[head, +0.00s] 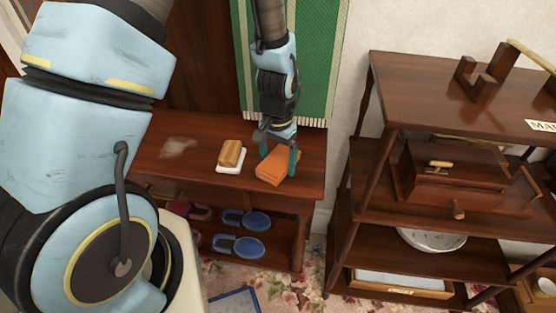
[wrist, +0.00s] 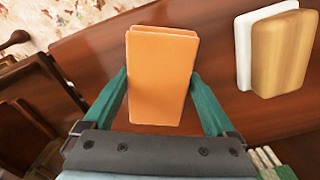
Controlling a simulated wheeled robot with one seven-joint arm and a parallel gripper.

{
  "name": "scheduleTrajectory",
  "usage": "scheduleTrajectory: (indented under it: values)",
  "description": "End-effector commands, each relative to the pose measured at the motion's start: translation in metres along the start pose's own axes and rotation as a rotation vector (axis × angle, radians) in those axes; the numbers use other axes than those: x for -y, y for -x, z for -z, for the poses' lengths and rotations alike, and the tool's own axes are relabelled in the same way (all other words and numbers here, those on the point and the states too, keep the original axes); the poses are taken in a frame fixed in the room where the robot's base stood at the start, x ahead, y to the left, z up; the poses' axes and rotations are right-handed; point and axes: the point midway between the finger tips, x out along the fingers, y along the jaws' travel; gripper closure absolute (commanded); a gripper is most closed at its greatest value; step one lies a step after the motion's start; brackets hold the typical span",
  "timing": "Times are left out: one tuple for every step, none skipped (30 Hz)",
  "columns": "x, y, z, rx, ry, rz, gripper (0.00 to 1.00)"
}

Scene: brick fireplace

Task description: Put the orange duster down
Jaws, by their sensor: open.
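The orange duster (head: 277,167) is a block lying on the top of a low dark wooden cabinet (head: 312,177), near its right end. In the wrist view the duster (wrist: 161,75) sits between the two green fingers. My gripper (head: 280,160) is open around it and points down, with one finger on each side. In the wrist view the gripper (wrist: 162,92) shows the fingers spread along the duster's sides. Whether a finger still touches it is hard to tell.
A tan wooden block on a white base (head: 230,155) lies just left of the duster. A pale smudge (head: 178,146) marks the cabinet top further left. Blue slippers (head: 244,246) are on the shelf below. A dark shelf unit (head: 440,90) stands at right. A green cloth (head: 320,60) hangs behind.

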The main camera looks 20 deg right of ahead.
Motion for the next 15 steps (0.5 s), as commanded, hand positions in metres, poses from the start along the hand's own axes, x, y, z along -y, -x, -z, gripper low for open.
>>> scheduleTrajectory:
  values:
    - [-0.002, -0.001, 0.0, 0.001, -0.003, -0.002, 0.0]
    - [-0.002, 0.0, 0.0, 0.001, -0.003, -0.002, 0.0]
    - [-0.002, 0.002, 0.0, 0.001, -0.003, -0.002, 0.0]
    - [-0.002, 0.004, 0.0, 0.001, -0.003, -0.002, 0.0]
    - [-0.002, 0.005, 0.0, 0.0, -0.003, -0.002, 0.0]
    - [-0.002, 0.008, 0.001, -0.002, -0.003, -0.001, 0.0]
    - [-0.002, 0.011, 0.001, -0.002, -0.002, -0.001, 0.0]
    - [-0.001, 0.014, 0.001, -0.002, -0.002, -0.001, 0.0]
    - [-0.001, 0.021, 0.001, -0.004, -0.002, -0.001, 0.0]
    - [-0.001, 0.025, 0.001, -0.004, -0.002, -0.001, 0.0]
    - [-0.001, 0.031, 0.001, -0.005, -0.002, -0.001, 0.0]
    - [-0.001, 0.039, 0.001, -0.005, -0.002, -0.001, 0.0]
    - [-0.001, 0.045, 0.002, -0.006, -0.002, 0.0, 0.0]
    - [-0.001, 0.051, 0.001, -0.006, -0.002, 0.0, 0.0]
    - [-0.001, 0.059, 0.001, -0.006, -0.002, 0.0, 0.0]
